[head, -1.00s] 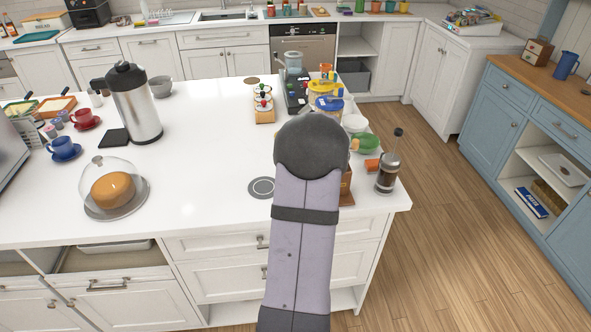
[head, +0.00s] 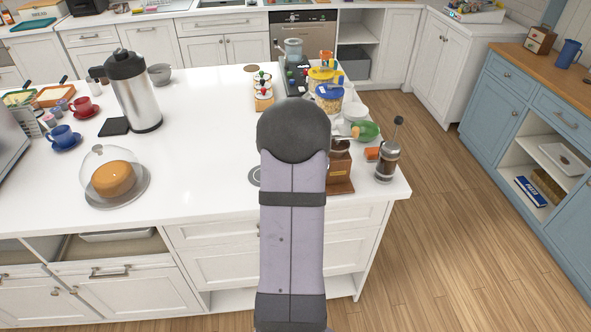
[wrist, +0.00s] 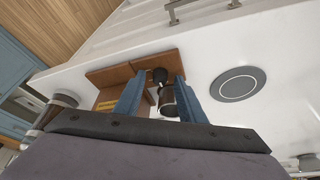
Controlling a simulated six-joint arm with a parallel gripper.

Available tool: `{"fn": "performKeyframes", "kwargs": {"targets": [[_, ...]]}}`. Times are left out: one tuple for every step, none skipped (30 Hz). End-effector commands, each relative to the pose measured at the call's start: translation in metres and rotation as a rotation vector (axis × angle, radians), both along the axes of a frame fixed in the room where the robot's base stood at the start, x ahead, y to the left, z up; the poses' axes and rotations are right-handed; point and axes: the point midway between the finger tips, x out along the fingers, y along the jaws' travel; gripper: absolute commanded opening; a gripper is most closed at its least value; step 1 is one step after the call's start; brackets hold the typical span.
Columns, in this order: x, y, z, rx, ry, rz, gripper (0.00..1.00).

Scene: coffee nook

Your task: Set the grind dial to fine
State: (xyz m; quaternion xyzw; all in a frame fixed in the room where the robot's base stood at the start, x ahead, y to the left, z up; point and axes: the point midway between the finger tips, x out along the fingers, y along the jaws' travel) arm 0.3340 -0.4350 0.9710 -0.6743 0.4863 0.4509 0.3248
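A wooden coffee grinder (head: 340,176) stands near the front right corner of the white island, partly behind my arm in the head view. In the wrist view its wooden body (wrist: 115,76) lies under my gripper (wrist: 159,78). The two blue fingers are open, with a gap between them. A black knob (wrist: 160,75) and a dark, shiny round part (wrist: 168,98) show in that gap; I cannot tell whether the fingers touch them. I cannot make out a grind dial or its setting. My gripper is hidden behind my arm in the head view.
A glass French press (head: 388,160) stands right of the grinder near the island edge. A grey disc (wrist: 238,84) is set in the counter beside the grinder. The island's middle is clear.

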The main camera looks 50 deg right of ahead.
Motion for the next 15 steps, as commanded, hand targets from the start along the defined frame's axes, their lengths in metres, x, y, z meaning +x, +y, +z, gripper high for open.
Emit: {"fn": "performKeyframes", "kwargs": {"targets": [[0.0011, -0.0001, -0.0024, -0.002, 0.0, -0.024, 0.36], [0.0011, 0.0001, -0.0026, -0.001, 0.0, -0.043, 0.36], [0.0015, 0.0, -0.0024, -0.002, -0.001, -0.068, 0.36], [0.0018, 0.0, -0.0021, -0.003, -0.001, -0.087, 0.36], [0.002, 0.0, -0.0019, -0.002, 0.0, -0.106, 0.36], [0.0023, 0.0001, -0.0018, -0.002, -0.001, -0.134, 0.36], [0.0022, 0.0001, -0.0018, -0.002, 0.0, -0.154, 0.36], [0.002, 0.0001, -0.0018, -0.002, 0.001, -0.175, 0.36], [0.0026, 0.0002, -0.0012, -0.001, 0.0, -0.204, 0.36], [0.0028, 0.0002, -0.001, -0.001, 0.0, -0.225, 0.36], [0.0031, 0.0002, -0.001, -0.002, 0.0, -0.246, 0.36], [0.0031, 0.0005, -0.0007, -0.001, 0.0, -0.278, 0.36], [0.0031, 0.0004, -0.0001, 0.0, 0.001, -0.301, 0.36], [0.0034, 0.0001, 0.0003, -0.001, 0.0, -0.325, 0.36], [0.0035, 0.0002, 0.0004, -0.001, 0.0, -0.356, 0.36]]}}
